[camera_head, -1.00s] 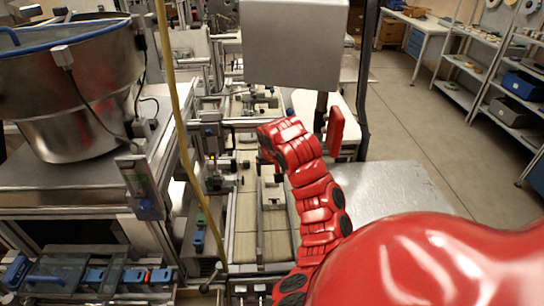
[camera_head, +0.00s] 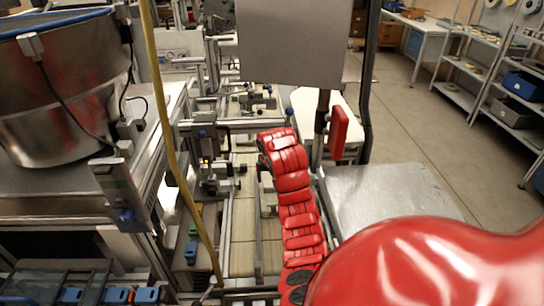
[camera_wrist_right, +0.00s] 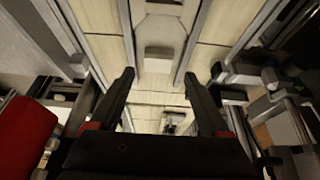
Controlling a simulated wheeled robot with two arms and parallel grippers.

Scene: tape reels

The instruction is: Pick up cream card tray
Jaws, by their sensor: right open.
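My right gripper (camera_wrist_right: 159,76) is open and empty in the right wrist view, its two dark fingers apart above a lane of cream panels. A pale, round-ended piece (camera_wrist_right: 160,32) lies beyond the fingertips, with a small whitish block (camera_wrist_right: 158,52) on it. I cannot tell for sure whether this pale piece is the cream card tray. In the head view my red right arm reaches over the lane (camera_head: 243,225), and its gripper is mostly hidden below the wrist. My left gripper is not in view.
A metal hopper (camera_head: 65,90) and a yellow cable (camera_head: 170,130) stand left of the lane. A grey panel (camera_head: 292,40) hangs ahead. A metal plate (camera_head: 385,195) lies to the right. Metal rails border the lane. Open floor (camera_head: 420,120) leads to shelves.

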